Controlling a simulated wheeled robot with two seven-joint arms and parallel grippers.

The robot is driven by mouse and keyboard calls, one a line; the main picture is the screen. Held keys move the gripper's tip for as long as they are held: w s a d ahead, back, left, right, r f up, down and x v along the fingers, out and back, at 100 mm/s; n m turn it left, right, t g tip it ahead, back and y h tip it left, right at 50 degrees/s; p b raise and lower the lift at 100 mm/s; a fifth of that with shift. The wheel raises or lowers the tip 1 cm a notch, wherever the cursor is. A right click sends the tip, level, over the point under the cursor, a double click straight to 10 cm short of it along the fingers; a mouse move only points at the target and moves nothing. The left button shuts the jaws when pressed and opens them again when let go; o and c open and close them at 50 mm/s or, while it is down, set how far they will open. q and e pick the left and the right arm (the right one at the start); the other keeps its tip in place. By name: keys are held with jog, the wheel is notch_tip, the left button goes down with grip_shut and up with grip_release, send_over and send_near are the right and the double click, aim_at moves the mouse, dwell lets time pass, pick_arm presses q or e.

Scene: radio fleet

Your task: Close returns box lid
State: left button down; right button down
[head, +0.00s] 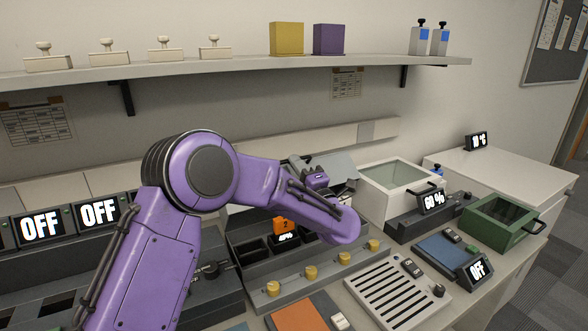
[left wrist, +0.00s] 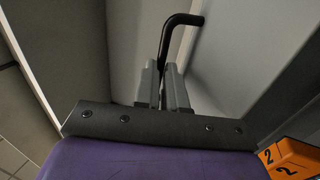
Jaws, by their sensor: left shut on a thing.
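My left gripper (left wrist: 164,92) shows in the left wrist view with its two grey fingers shut on a black bent handle (left wrist: 180,21). The handle stands out against a pale grey panel (left wrist: 225,60), which looks like the box lid. How far the lid is open cannot be told. My right gripper is not in view.
An orange numbered block (head: 283,225), also in the left wrist view (left wrist: 289,158), stands in a dark divided tray near my forearm. A white glass-topped box (head: 372,197) and a green box (head: 493,236) stand to the right. A shelf (head: 250,66) runs above.

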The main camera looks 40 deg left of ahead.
pick_arm(q)
jog(key=shift+s+f, duration=0.1)
jog(key=shift+f, duration=0.2)
jog(key=c, duration=1.5)
grip_release()
jog(key=o, duration=0.3)
jog(key=shift+a, duration=0.3)
jog(key=shift+d, duration=0.1)
jog(key=shift+d+r, duration=0.1)
jog(key=b+v, duration=0.2)
jog(key=v, duration=0.8)
jog(key=shift+d, duration=0.2)
